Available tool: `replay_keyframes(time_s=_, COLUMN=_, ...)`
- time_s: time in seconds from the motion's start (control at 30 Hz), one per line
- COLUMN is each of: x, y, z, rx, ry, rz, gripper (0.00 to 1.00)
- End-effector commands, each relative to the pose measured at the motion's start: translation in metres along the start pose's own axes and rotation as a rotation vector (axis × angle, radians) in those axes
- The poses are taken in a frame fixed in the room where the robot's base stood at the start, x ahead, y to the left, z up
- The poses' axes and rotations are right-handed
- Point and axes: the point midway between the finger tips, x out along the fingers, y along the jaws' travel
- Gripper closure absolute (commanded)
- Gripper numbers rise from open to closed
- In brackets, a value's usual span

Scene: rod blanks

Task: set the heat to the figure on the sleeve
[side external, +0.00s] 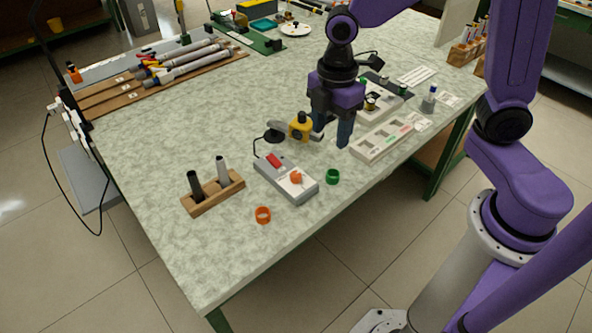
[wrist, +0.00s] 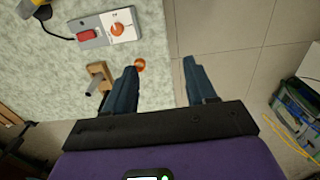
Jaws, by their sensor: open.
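A grey control box (side external: 284,181) with a red rocker switch (side external: 274,160) and an orange knob (side external: 296,177) lies near the table's front edge. In the wrist view the box (wrist: 103,40), the switch (wrist: 86,35) and the knob (wrist: 117,29) are at the top left. An orange ring (side external: 263,214) and a green ring (side external: 332,176) lie beside the box; I cannot tell which thing is the sleeve, and no figure is readable. My gripper (side external: 331,137) is open and empty, above the table behind and right of the box. Its fingers (wrist: 159,68) point down.
A wooden block (side external: 214,195) holds a dark and a pale rod left of the box. A yellow-headed device (side external: 300,126) stands just left of my gripper. A pale compartment tray (side external: 382,143) lies to its right. The left front of the table is clear.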

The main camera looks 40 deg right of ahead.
Motion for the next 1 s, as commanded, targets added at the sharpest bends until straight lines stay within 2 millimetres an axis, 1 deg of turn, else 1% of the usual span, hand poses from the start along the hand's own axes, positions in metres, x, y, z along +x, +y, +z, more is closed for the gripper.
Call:
replay_keyframes(time_s=0.03, x=0.006, y=0.017, z=-0.002, rx=-0.032, ry=-0.004, rz=-0.004, gripper=0.44)
replay_keyframes(time_s=0.2, x=0.025, y=0.065, z=-0.001, rx=-0.159, ry=-0.006, rz=-0.008, gripper=0.44)
replay_keyframes(time_s=0.3, x=0.034, y=0.086, z=0.003, rx=-0.221, ry=-0.006, rz=-0.009, gripper=0.44)
replay_keyframes(time_s=0.4, x=0.041, y=0.101, z=0.006, rx=-0.265, ry=-0.006, rz=-0.01, gripper=0.44)
replay_keyframes(time_s=0.5, x=0.044, y=0.108, z=0.008, rx=-0.289, ry=-0.006, rz=-0.011, gripper=0.44)
replay_keyframes(time_s=0.67, x=0.053, y=0.111, z=0.009, rx=-0.301, ry=-0.007, rz=-0.012, gripper=0.44)
replay_keyframes(time_s=0.77, x=0.065, y=0.11, z=0.009, rx=-0.3, ry=-0.007, rz=-0.014, gripper=0.44)
replay_keyframes(time_s=1.0, x=0.109, y=0.109, z=0.01, rx=-0.299, ry=-0.008, rz=-0.015, gripper=0.44)
